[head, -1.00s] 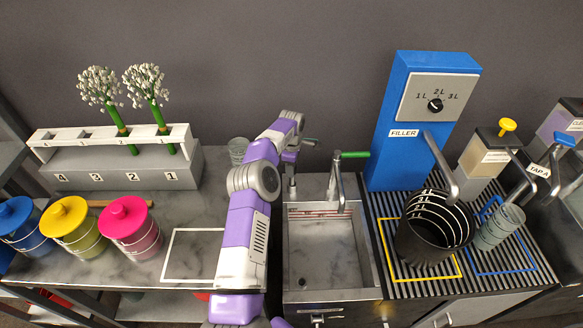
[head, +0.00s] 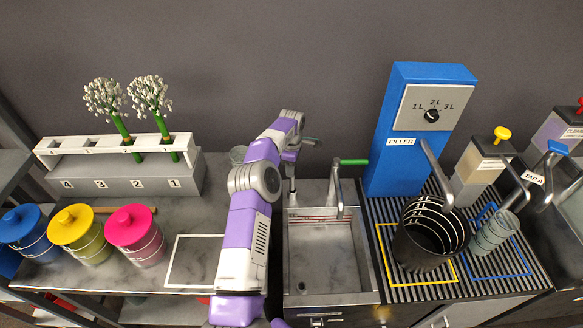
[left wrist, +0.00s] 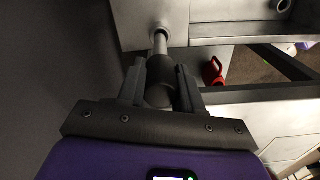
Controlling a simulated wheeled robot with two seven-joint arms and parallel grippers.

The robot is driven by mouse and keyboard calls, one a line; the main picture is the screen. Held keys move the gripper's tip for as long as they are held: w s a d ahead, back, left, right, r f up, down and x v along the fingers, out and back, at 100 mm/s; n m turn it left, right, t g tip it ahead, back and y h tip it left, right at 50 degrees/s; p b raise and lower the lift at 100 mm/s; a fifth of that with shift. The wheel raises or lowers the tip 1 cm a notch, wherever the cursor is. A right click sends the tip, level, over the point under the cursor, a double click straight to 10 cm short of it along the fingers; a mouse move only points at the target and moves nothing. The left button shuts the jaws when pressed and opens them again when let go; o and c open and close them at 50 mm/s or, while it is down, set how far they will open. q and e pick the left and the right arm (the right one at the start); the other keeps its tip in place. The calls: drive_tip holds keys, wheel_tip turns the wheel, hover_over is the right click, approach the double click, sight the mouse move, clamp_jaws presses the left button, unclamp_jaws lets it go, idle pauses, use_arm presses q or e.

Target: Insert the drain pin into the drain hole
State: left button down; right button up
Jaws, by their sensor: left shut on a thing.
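In the head view my left gripper (head: 291,160) reaches down at the back left corner of the sink (head: 325,250). In the left wrist view the gripper (left wrist: 160,72) is shut on a dark grey cylindrical grip, which I take for the drain pin (left wrist: 160,92). Its silver shaft runs to a round opening in a grey surface; how deep it sits cannot be told. A small dark spot on the basin floor looks like the drain hole (head: 302,286), apart from the pin. A round dark opening (left wrist: 283,5) shows at the wrist view's top right. My right gripper is not seen.
A tap with a green lever (head: 340,182) stands behind the basin. The blue filler (head: 388,130) and black bucket (head: 408,245) are at right. A flower rack (head: 130,185) and coloured jars (head: 75,235) are at left. The basin looks empty.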

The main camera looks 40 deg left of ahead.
use_arm(q)
drive_tip(key=shift+r, duration=0.4)
drive_tip(key=shift+r+p, duration=1.85)
drive_tip(key=shift+r, duration=0.05)
